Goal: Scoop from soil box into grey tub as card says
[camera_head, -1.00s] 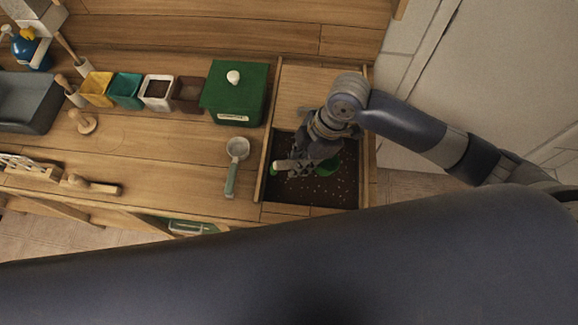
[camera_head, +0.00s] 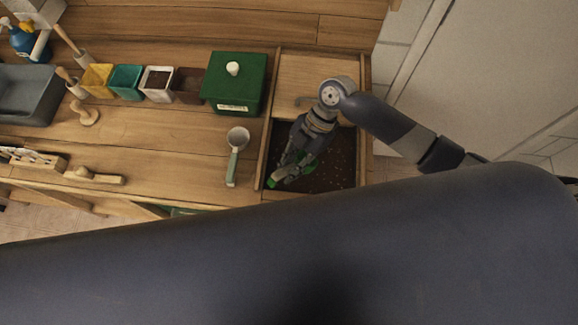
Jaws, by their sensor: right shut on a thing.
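The soil box (camera_head: 345,178) is a wooden-walled bin of dark, speckled soil at the right end of the bench. My right gripper (camera_head: 282,172) is low over its left part, shut on a green-handled tool, probably a scoop (camera_head: 273,183). Only green bits show past the fingers, so I cannot tell whether the tool touches soil or carries any. The grey tub (camera_head: 38,97) is at the far left, cut by the frame edge. I can make out no readable card. My left gripper is not in view.
A second scoop (camera_head: 236,150) with a pale cup lies left of the soil box. A green lidded box (camera_head: 235,85) and several small coloured pots (camera_head: 158,84) stand behind. A wooden stamp (camera_head: 86,115) lies near the tub. My dark arm hides the front.

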